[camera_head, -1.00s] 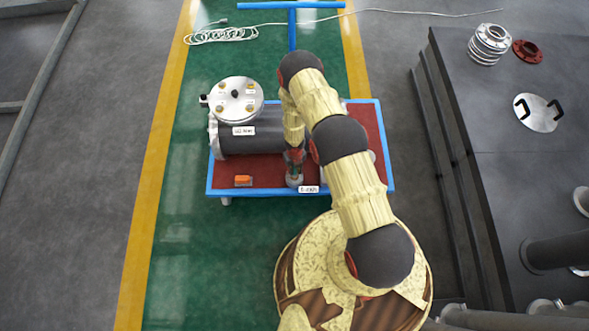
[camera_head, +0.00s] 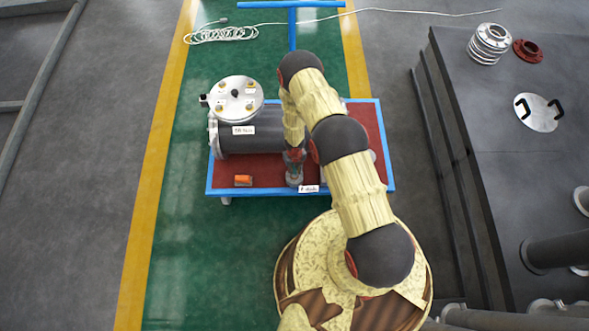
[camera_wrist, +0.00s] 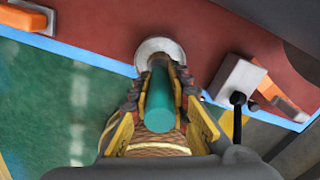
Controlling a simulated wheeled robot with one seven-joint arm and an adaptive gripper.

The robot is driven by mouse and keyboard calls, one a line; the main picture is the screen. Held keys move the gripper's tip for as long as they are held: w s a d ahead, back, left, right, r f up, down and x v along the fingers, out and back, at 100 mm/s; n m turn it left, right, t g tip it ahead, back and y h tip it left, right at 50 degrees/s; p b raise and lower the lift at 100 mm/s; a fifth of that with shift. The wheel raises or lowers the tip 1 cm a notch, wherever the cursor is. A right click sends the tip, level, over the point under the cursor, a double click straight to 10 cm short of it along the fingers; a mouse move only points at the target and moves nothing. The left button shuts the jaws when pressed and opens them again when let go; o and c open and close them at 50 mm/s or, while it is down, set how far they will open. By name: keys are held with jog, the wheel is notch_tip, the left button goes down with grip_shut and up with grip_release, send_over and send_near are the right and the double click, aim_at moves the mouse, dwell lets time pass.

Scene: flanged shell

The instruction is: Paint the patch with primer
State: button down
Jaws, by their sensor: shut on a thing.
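My gripper (camera_wrist: 160,92) is shut on a green cylindrical handle (camera_wrist: 160,108), seen nearly end-on in the wrist view. Below it a round pale-grey pot or disc (camera_wrist: 148,50) stands by the cart's edge. It also shows in the head view (camera_head: 294,181), right under my gripper (camera_head: 294,160). What is on the handle's far end is hidden. The dark cylindrical shell (camera_head: 262,140) with a bolted silver flange lid (camera_head: 237,93) lies on the cart to the left. A white label (camera_head: 243,130) is on it; its text is unreadable. I cannot make out the patch.
The cart (camera_head: 216,181) has a red top and blue rim. An orange object (camera_head: 243,180) lies near its front left. A grey block with a black knob (camera_wrist: 236,84) is right of the pot in the wrist view. A dark table (camera_head: 500,130) stands at right, a white cable (camera_head: 218,36) behind.

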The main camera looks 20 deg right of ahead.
jog(key=shift+f+b, duration=0.35)
jog(key=shift+f, duration=0.05)
dwell(1.3)
jog(key=shift+r+p, duration=2.85)
jog(key=shift+r, duration=0.75)
jog(key=shift+f, duration=0.2)
notch_tip(320, 180, down, 7)
jog(key=b, duration=0.5)
jog(key=shift+b, duration=0.35)
jog(key=shift+r, duration=0.15)
